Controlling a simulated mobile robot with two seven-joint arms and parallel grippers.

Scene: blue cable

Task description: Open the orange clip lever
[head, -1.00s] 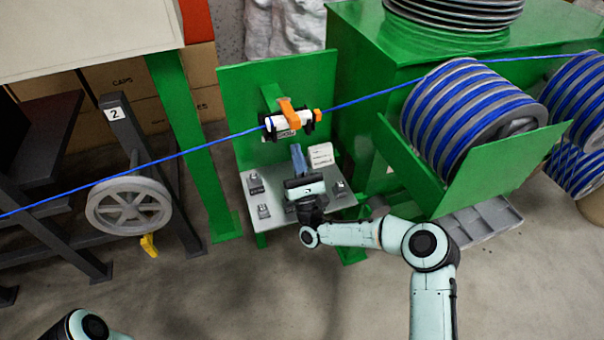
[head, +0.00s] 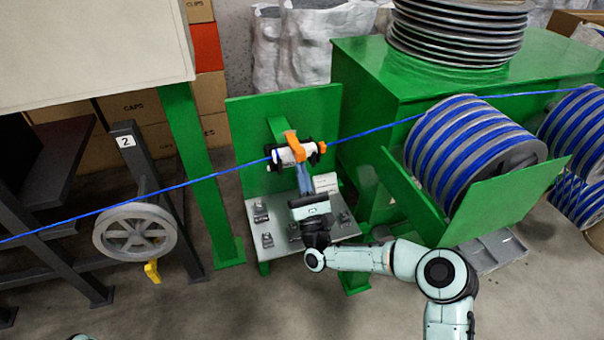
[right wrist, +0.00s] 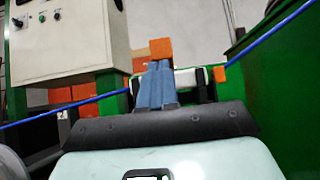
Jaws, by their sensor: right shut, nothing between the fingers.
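The orange clip lever (head: 291,140) lies over a white clip body (head: 283,156) with dark ends. The clip is on the blue cable, in front of an upright green plate. My right gripper (head: 302,168) is just below the clip in the head view, with its blue fingers shut and empty, pointing up at it. In the right wrist view the fingers (right wrist: 157,68) overlap the middle of the clip, and the lever (right wrist: 161,48) shows just above their tips. I cannot tell whether they touch it. My left gripper is out of view.
A grey plate (head: 345,228) with small metal fixtures lies below the clip. A green post (head: 198,165) stands to its left.

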